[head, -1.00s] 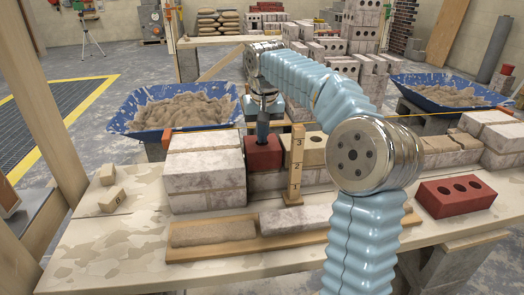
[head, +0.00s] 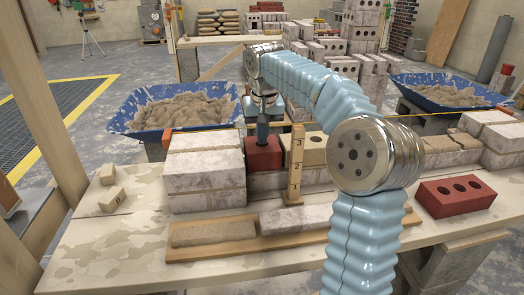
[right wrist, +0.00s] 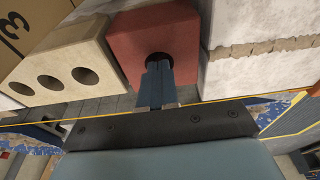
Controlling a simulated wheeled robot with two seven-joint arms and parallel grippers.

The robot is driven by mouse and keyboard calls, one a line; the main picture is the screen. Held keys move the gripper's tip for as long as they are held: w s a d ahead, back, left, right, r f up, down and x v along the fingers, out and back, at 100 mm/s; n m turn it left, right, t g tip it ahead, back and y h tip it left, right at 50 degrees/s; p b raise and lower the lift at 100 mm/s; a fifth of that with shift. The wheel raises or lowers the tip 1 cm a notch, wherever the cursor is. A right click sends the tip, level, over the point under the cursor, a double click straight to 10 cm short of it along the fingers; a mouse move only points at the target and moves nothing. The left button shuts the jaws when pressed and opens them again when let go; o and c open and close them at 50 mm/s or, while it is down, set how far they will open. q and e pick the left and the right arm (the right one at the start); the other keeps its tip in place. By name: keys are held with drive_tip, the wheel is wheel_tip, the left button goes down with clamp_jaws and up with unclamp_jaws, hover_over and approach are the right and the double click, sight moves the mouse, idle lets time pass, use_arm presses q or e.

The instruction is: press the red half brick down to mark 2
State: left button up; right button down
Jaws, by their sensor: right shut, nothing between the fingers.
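The red half brick (head: 263,157) sits in the course between the stacked pale bricks on the left and a cream holed brick on the right. In the head view its top edge looks near mark 3 on the wooden gauge post (head: 295,168), which carries marks 1, 2 and 3. My right gripper (head: 263,139) is shut and empty, pointing down at the top of the red half brick. In the right wrist view its fingertips (right wrist: 158,68) meet the dark hole of the red half brick (right wrist: 150,32); contact cannot be told for sure. My left gripper is out of view.
The cream holed brick (head: 316,148) stands close right of the half brick, and the pale brick stack (head: 205,170) close left. A wooden tray (head: 185,253) holds pale slabs in front. A red holed brick (head: 455,196) lies at right. Blue mortar tubs (head: 130,118) stand behind.

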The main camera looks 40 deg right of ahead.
idle(0.4)
wheel_tip(320, 180, up, 3)
drive_tip(key=p, duration=0.3)
drive_tip(key=shift+r+p, duration=0.6)
drive_tip(key=shift+r, duration=0.4)
drive_tip(key=shift+f, duration=0.1)
